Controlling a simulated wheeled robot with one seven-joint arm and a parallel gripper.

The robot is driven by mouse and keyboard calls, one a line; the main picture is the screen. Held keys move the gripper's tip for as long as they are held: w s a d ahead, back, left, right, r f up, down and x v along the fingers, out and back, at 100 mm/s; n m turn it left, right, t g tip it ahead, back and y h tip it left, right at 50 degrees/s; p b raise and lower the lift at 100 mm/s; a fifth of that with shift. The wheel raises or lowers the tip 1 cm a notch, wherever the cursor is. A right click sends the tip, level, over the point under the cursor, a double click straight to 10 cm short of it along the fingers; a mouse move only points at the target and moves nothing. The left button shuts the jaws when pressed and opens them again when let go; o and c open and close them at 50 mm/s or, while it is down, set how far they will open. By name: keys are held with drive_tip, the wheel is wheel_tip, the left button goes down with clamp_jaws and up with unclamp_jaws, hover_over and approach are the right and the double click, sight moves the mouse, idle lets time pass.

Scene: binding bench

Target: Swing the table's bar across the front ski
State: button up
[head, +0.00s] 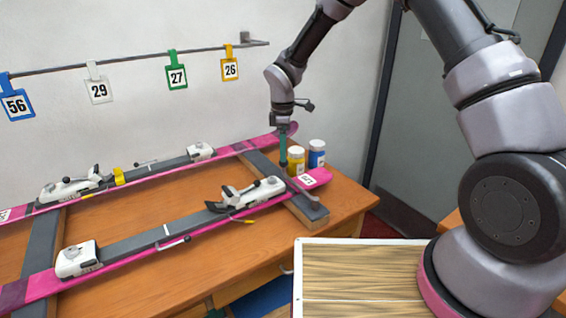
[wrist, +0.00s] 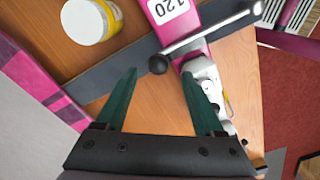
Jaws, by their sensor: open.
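The front ski (head: 130,269), pink with white bindings, lies along the near side of the wooden table. Its tip with a number label is at the right, and it shows in the wrist view (wrist: 187,20). The bar (wrist: 212,33), a metal rod with a black knob (wrist: 158,64), appears across this ski between label and binding in the wrist view. I cannot tell whether it touches the ski. My gripper (head: 283,165) points down just behind the ski's tip end. In the wrist view my gripper (wrist: 160,74) is open, with the knob between and just beyond its fingertips.
A yellow jar (head: 296,162) and a blue jar (head: 317,155) stand close right of my gripper. The back ski (head: 120,183) lies behind. Grey crosspieces (head: 309,210) support the skis. Numbered tags hang from a wall rail (head: 130,58). A wood-topped surface (head: 360,275) is at the front.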

drive_tip(key=shift+r, duration=1.7)
drive_tip(key=shift+d+r, duration=0.15)
drive_tip(key=shift+r, duration=0.1)
drive_tip(key=s+d+r+m+t, duration=0.1)
drive_tip(key=s+d+r+m, duration=0.3)
drive_tip(key=d+r, duration=0.55)
drive_tip(key=s+d+r+m+t, duration=0.2)
drive_tip(key=d+r+m, duration=0.45)
drive_tip(key=r, duration=0.55)
drive_tip(key=s+d+r+m+t, duration=0.1)
drive_tip(key=s+d+r+m, duration=0.2)
drive_tip(key=s, duration=0.3)
drive_tip(key=s+d+r+m+t+y, duration=0.1)
drive_tip(key=s+d+r+m, duration=0.2)
drive_tip(key=s+d+m, duration=0.2)
drive_tip(key=s+d+r+m+t+y, duration=0.1)
drive_tip(key=s+d+r+m+t, duration=0.1)
drive_tip(key=s, duration=0.5)
drive_tip(key=d+r+m, duration=0.1)
drive_tip(key=d+m, duration=0.1)
drive_tip(key=shift+s+d+r, duration=0.15)
drive_tip(key=shift+s+d, duration=0.05)
drive_tip(key=shift+d, duration=0.1)
